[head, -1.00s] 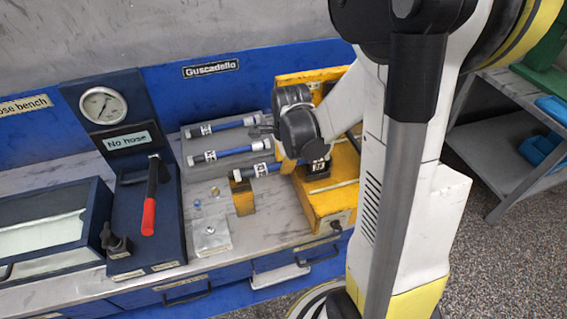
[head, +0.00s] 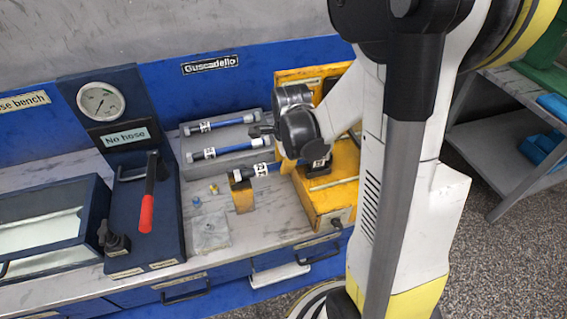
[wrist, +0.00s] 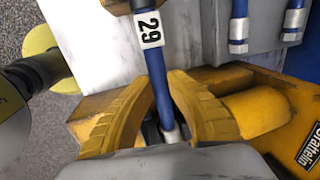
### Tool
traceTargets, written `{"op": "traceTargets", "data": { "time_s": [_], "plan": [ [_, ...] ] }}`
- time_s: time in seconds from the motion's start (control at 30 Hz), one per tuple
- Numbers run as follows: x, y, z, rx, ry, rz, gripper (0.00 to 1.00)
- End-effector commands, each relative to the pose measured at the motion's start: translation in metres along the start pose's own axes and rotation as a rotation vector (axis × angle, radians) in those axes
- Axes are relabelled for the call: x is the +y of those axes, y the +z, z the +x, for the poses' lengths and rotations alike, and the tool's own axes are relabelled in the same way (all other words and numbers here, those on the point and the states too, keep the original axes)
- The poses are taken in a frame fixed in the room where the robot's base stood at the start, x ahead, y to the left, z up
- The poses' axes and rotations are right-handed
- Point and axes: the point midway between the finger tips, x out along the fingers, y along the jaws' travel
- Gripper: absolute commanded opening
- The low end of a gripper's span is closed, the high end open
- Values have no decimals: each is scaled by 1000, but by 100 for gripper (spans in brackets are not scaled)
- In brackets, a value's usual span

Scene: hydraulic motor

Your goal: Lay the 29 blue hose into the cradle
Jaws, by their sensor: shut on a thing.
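The blue hose with the white 29 label (wrist: 149,30) runs lengthwise through the wrist view. My gripper (wrist: 160,98) has a yellow ridged finger on each side of it and is shut on it. In the head view the hose (head: 274,167) lies nearly level, and my gripper (head: 290,160) holds it near its right part. The hose's left end is at the top of a small yellow post (head: 243,197), which looks like part of the cradle. I cannot tell whether they touch. The right end is partly hidden by my arm and the yellow fixture (head: 322,205).
Two other blue hoses (head: 212,126) (head: 220,151) lie on a grey rack behind. A dark test stand with a gauge (head: 101,102) and red-handled lever (head: 147,212) stands left. Small fittings and a pale plate (head: 209,233) lie in front of the rack.

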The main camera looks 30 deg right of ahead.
Motion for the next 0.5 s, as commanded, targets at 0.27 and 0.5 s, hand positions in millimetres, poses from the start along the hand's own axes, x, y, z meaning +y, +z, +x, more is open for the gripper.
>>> {"op": "traceTargets", "data": {
  "time_s": [0.27,0.5],
  "plan": [
    [0,0,2,0,0,0,39],
    [0,0,0,0,0,0,39]
  ]
}}
